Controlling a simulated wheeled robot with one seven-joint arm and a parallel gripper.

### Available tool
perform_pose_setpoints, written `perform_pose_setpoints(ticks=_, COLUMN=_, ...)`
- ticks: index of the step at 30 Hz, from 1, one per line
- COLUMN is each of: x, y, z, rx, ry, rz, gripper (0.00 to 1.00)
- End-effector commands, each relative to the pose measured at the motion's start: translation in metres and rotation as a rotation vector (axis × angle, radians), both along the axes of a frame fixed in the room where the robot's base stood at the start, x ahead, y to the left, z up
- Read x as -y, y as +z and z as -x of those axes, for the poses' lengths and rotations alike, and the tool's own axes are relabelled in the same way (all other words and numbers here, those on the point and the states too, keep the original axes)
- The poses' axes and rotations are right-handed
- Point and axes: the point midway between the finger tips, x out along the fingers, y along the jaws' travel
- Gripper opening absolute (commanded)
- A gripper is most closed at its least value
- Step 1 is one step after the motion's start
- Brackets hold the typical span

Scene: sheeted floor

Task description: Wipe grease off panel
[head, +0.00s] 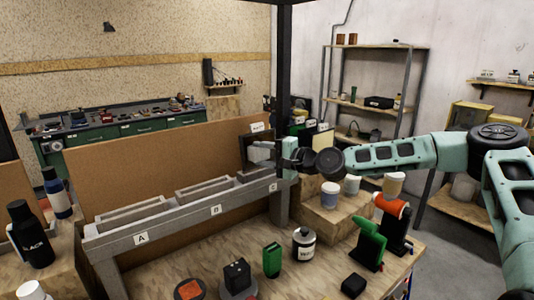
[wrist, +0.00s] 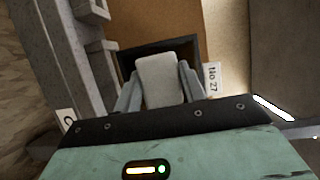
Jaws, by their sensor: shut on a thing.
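My gripper (head: 268,153) reaches in from the right, at the right end of the grey rack. In the wrist view its two grey fingers (wrist: 158,88) are shut on a pale, rounded block-like pad (wrist: 157,76). A dark-framed panel (wrist: 125,58) stands just beyond the pad, with a brown centre partly showing. In the head view the dark panel (head: 245,146) is largely hidden behind my gripper. I cannot tell whether the pad touches it. A white tag reading "No 27" (wrist: 212,77) is beside the panel. No grease can be made out.
The grey rack (head: 180,222) has trays and tags A, B and C. A brown board (head: 160,165) stands behind it. Cups stand on a wooden box (head: 318,205).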

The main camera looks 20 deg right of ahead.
Motion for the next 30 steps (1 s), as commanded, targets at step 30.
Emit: perform_pose_setpoints(ticks=30, x=-0.039, y=0.021, z=0.011, rx=0.001, ry=0.003, rz=0.000, gripper=0.22)
